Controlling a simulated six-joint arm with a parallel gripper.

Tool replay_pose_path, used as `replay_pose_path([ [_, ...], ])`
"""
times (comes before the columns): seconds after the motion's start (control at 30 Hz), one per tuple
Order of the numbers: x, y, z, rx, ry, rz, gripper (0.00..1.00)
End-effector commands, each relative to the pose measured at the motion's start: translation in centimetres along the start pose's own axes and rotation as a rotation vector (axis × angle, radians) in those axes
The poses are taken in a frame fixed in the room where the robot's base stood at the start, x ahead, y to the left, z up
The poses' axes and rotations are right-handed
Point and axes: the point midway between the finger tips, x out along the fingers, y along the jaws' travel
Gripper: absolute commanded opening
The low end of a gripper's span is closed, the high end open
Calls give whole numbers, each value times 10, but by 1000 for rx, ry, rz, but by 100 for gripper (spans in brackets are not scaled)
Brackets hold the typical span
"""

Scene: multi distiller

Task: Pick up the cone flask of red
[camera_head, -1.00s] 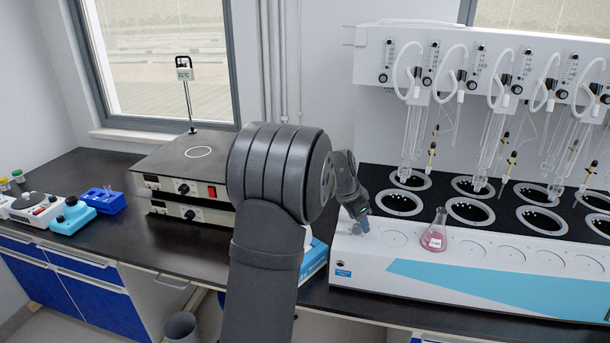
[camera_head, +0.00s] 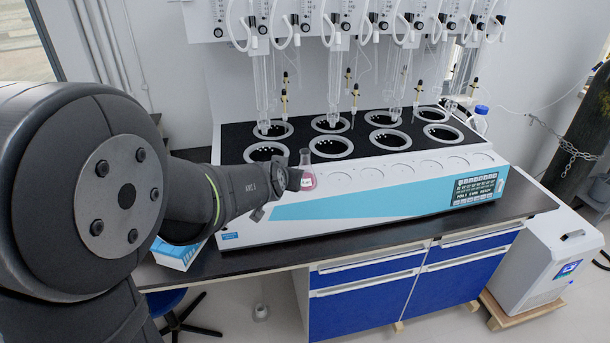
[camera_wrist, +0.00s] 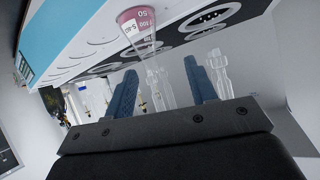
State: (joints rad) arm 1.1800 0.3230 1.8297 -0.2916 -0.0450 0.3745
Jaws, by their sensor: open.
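The cone flask of red (camera_head: 307,180) stands upright on the white front ledge of the distiller, with pink-red liquid at its bottom, a white label and a clear neck. My gripper (camera_head: 291,181) is just left of the flask in the head view, close to it. In the wrist view, my gripper (camera_wrist: 160,66) has two blue fingers spread apart with no flask between them. The flask (camera_wrist: 136,24) appears upside down there, beyond the fingertips, its neck pointing toward the gap. Whether a finger touches it cannot be told.
The distiller (camera_head: 350,207) has two rows of round black wells behind the flask, with glass tubes hanging above. The ledge right of the flask is clear, marked with shallow circles. A blue-and-white box (camera_head: 178,252) lies at the left. A white bottle (camera_head: 478,122) stands at the back right.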

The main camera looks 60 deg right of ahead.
Motion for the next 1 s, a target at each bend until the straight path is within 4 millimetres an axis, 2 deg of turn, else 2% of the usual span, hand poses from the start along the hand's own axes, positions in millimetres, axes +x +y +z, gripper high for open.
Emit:
replay_pose_path([
  [0.03, -10, 11, -1, -21, 42, 3, 51],
  [0.2, -28, 27, -6, -77, 132, 5, 51],
  [0.33, -24, 29, -8, -88, 147, 5, 51],
  [1.0, 77, 28, -23, -86, 146, 4, 51],
])
